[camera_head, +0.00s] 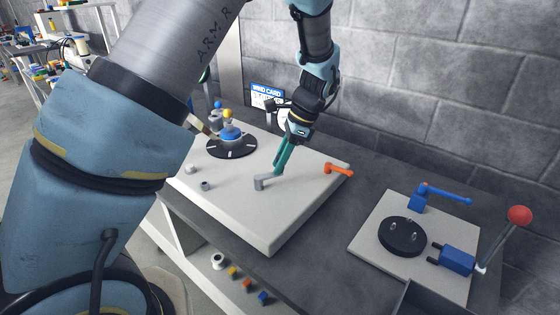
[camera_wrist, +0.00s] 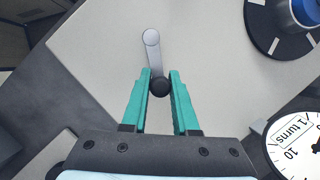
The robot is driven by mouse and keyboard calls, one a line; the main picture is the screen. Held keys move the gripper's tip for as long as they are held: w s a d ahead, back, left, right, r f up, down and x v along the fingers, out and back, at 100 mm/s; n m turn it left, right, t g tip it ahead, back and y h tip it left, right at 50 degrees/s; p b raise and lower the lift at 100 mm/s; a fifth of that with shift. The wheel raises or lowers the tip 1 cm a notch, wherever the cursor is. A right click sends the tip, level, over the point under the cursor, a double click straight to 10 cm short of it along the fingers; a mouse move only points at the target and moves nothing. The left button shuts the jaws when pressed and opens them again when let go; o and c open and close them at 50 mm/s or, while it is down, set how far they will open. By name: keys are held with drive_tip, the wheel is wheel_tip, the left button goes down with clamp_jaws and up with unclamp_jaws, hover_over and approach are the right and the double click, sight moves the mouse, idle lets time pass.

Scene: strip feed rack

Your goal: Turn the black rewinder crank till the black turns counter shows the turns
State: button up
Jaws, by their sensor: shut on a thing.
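The rewinder crank has a grey arm (camera_wrist: 152,45) and a black knob (camera_wrist: 160,87); its grey arm also shows in the head view (camera_head: 262,183) on the pale board. My gripper (camera_wrist: 160,78), with teal fingers, is shut on the crank's black knob, one finger on each side. In the head view my gripper (camera_head: 279,168) reaches down at the crank, and its fingers hide the knob. The turns counter (camera_wrist: 298,145) is a white round dial with a black rim, marked "turns", cut off at the lower right of the wrist view. Its full reading cannot be told.
A black disc with a blue hub (camera_head: 231,142) stands left of my gripper. An orange-handled crank (camera_head: 340,170) sits right of it. A second board (camera_head: 375,255) at right carries a blue lever (camera_head: 445,193) and a red-balled lever (camera_head: 518,215). A "WIND CARD" (camera_head: 266,95) stands behind.

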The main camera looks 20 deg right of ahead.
clamp_jaws()
idle(0.8)
drive_tip(key=shift+w, duration=0.1)
drive_tip(key=w+n+p, duration=0.1)
drive_tip(key=n, duration=0.1)
drive_tip(key=w+n+g, duration=0.1)
drive_tip(key=n, duration=0.1)
drive_tip(key=shift+a+r+g+p, duration=0.1)
drive_tip(key=shift+a+g+p, duration=0.05)
drive_tip(key=shift+g+p, duration=0.2)
drive_tip(key=n, duration=0.1)
drive_tip(key=w+n+g, duration=0.1)
drive_tip(key=shift+w+a+n+p, duration=0.15)
drive_tip(key=shift+a+n+p, duration=0.15)
drive_tip(key=shift+n+p, duration=0.1)
drive_tip(key=n, duration=0.1)
drive_tip(key=w+a+n, duration=0.1)
drive_tip(key=shift+n+g+h, duration=0.3)
drive_tip(key=shift+g, duration=0.05)
drive_tip(key=shift+w+a+n+g+h, duration=0.25)
drive_tip(key=shift+w+a+n+g, duration=0.1)
drive_tip(key=shift+n, duration=0.55)
drive_tip(key=shift+w+a+n+g+h, duration=0.25)
drive_tip(key=shift+a+n, duration=0.1)
drive_tip(key=shift+n, duration=0.55)
